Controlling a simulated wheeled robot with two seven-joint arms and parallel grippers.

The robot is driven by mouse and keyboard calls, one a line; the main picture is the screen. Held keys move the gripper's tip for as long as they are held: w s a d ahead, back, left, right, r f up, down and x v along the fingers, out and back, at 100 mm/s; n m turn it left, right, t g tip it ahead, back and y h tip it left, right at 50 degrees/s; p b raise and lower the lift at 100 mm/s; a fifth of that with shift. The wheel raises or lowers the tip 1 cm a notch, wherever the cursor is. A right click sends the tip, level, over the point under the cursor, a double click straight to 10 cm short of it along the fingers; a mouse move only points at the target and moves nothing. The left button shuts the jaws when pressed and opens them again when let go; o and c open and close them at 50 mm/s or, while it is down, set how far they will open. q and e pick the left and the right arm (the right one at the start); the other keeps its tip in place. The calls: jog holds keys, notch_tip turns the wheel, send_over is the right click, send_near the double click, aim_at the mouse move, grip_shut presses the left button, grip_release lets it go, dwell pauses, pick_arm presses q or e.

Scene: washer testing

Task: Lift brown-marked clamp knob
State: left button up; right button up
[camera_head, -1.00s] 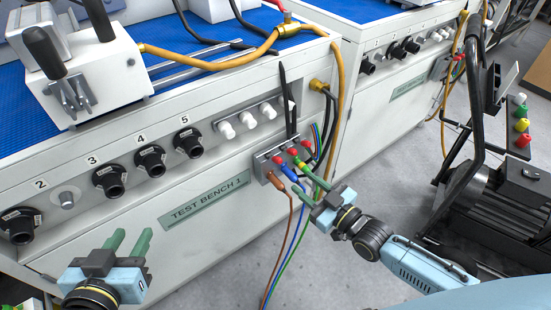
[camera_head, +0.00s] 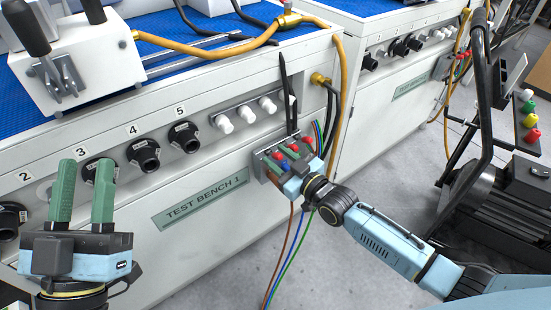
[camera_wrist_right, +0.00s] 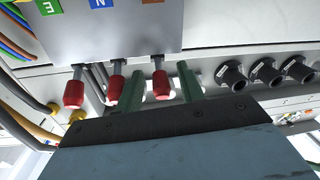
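The terminal block (camera_head: 258,166) is on the front of the test bench, partly hidden by my right gripper (camera_head: 281,159). In the right wrist view, three red knobs hang in a row from the block, beside green, blue and brown label patches. The knob nearest the brown patch (camera_wrist_right: 161,86) appears between the two green fingers of my right gripper (camera_wrist_right: 161,88), with gaps beside it. The middle red knob (camera_wrist_right: 115,87) is just outside one finger. The right gripper looks open. My left gripper (camera_head: 82,192) is open and empty, in front of the bench at the left.
Several black numbered sockets (camera_head: 144,154) and white knobs (camera_head: 246,112) line the bench front. Brown, blue and green wires (camera_head: 291,240) hang below the block. A yellow hose (camera_head: 338,85) runs down beside it. A black cart (camera_head: 500,205) stands at the right.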

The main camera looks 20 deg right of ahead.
pick_arm(q)
jog(key=shift+s+r+t, duration=0.25)
jog(key=shift+r+t, duration=0.05)
jog(key=shift+t, duration=0.1)
pick_arm(e)
jog(key=shift+w+a, duration=0.3)
jog(key=shift+w, duration=0.3)
grip_shut()
pick_arm(q)
jog(key=shift+w, duration=0.1)
